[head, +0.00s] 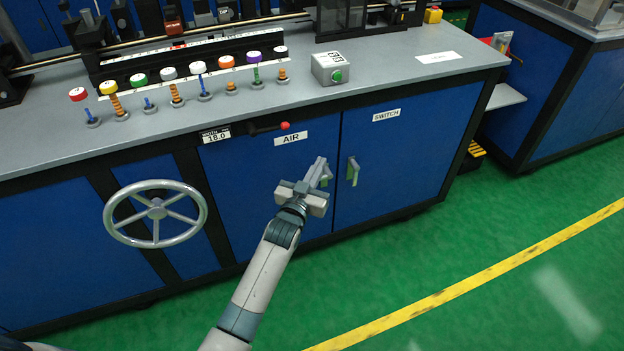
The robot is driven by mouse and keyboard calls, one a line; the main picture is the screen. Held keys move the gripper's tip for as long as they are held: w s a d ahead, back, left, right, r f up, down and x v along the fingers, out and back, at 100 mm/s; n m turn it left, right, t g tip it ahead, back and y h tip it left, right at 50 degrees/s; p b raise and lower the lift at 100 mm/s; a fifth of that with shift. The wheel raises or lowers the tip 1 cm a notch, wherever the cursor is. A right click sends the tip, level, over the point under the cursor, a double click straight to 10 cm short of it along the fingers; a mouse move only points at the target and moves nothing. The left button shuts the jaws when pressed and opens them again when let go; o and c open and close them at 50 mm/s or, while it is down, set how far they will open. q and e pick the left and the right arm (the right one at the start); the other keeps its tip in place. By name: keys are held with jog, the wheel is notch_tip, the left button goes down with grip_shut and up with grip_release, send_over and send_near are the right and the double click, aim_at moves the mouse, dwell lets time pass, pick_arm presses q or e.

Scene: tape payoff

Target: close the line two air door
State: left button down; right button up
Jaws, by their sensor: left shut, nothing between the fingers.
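The air door (255,185) is a blue cabinet door with a white label reading AIR (291,139) at its top. It sits flush with the cabinet front and looks shut. Its metal handle (328,176) is near its right edge, partly hidden behind my gripper. My left gripper (320,166) is shut and empty, in front of the door by the handle. I cannot tell whether its fingers touch the handle or the door. My right gripper is not in view.
The blue switch door (400,150) with its own handle (353,170) is just right of the air door. A large handwheel (155,213) stands out at the left. A red-knobbed lever (285,126) sticks out above the air door. Green floor (440,255) in front is clear.

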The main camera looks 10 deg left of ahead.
pick_arm(q)
jog(key=shift+s+a, duration=0.15)
jog(key=shift+s, duration=1.2)
jog(key=shift+s+a, duration=0.15)
jog(key=shift+s, duration=1.2)
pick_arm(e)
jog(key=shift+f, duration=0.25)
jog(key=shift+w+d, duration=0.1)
